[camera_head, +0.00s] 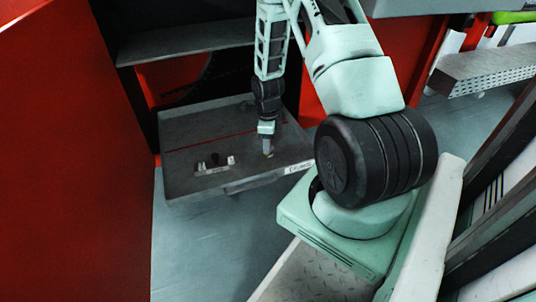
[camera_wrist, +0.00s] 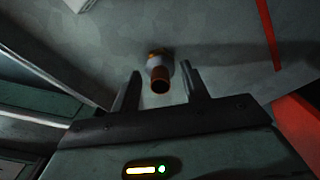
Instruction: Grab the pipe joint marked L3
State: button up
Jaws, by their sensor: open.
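A small pipe joint (camera_wrist: 159,76) with a copper-brown open end and a grey body shows in the wrist view. It lies on the grey surface just beyond my gripper (camera_wrist: 162,92), roughly in line with the gap between the two fingers. The fingers are apart, with nothing clamped between them. No L3 marking can be read on it. In the head view my gripper (camera_head: 267,150) points down low over the right part of the grey table (camera_head: 190,132). There the joint is mostly hidden at the fingertips.
A white label (camera_head: 299,168) is on the table's front right edge. A dark shelf (camera_head: 185,43) overhangs the back. A red wall (camera_head: 75,150) stands at left.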

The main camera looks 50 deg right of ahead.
grip_shut()
